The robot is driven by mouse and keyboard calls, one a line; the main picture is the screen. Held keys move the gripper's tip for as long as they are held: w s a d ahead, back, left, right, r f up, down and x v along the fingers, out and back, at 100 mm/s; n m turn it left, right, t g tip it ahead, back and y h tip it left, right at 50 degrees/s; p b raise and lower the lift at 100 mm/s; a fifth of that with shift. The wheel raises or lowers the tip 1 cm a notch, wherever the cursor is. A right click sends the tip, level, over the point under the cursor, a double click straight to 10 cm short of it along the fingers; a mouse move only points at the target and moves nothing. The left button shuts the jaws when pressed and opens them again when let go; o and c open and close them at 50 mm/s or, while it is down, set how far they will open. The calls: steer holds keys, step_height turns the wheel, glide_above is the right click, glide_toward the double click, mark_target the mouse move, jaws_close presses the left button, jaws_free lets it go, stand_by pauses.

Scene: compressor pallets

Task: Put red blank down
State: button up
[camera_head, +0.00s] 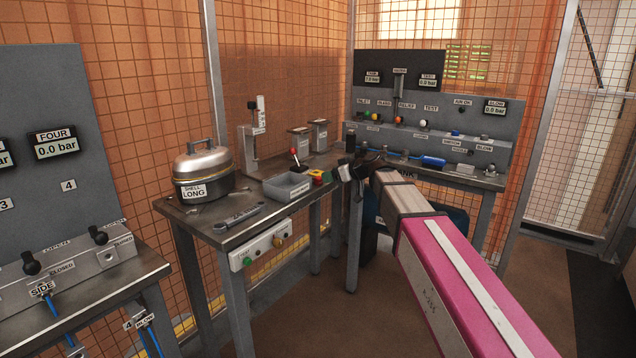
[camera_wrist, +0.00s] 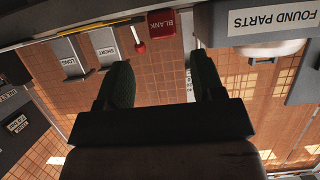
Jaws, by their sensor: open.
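The red blank (camera_wrist: 162,25), a small block lettered BLANK, is at the top middle of the wrist view, which is upside down. It stands on the bench top, just beyond the fingertips. In the head view a small red block (camera_head: 317,176) sits at the bench's right corner, beside the grey tray. My gripper (camera_wrist: 161,60) is open, with its two dark fingers apart and nothing between them. In the head view my gripper (camera_head: 346,171) is just right of the red block, partly hidden by my arm.
The grey FOUND PARTS tray (camera_wrist: 262,50) is close beside the blank. A red-knobbed lever (camera_head: 294,154) and the LONG and SHORT boxes (camera_wrist: 103,45) stand behind. The SHELL LONG pot (camera_head: 203,172) and a wrench (camera_head: 238,217) are further left on the bench.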

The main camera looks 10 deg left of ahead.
mark_target(318, 177)
steer(key=x, duration=0.6)
steer(key=shift+a+f, duration=0.2)
steer(key=shift+a, duration=0.15)
steer(key=shift+s, duration=0.1)
steer(key=c, duration=1.1)
steer(key=shift+o, duration=0.2)
steer(key=shift+r, duration=0.1)
steer(key=shift+r, duration=0.5)
step_height(318, 177, up, 2)
steer(key=shift+r, duration=0.2)
steer(key=s+d+r, duration=0.2)
steer(key=s+r, duration=0.5)
steer(key=s, duration=0.4)
steer(key=w+d+r+m+t+h, duration=0.1)
steer(key=w+d+m+t+h, duration=0.2)
steer(key=d, duration=1.1)
steer(key=w+d+r+m+t+h, duration=0.1)
steer(key=w+d+m+h, duration=0.4)
steer(key=d, duration=0.9)
steer(key=w+d+r+m+t+h, duration=0.1)
steer(key=w+d+m+t+h, duration=0.3)
steer(key=w+d, duration=0.4)
steer(key=d+m, duration=0.1)
steer(key=d, duration=0.6)
steer(key=shift+r+m+t+h, duration=0.2)
steer(key=shift+m+t+h, duration=0.1)
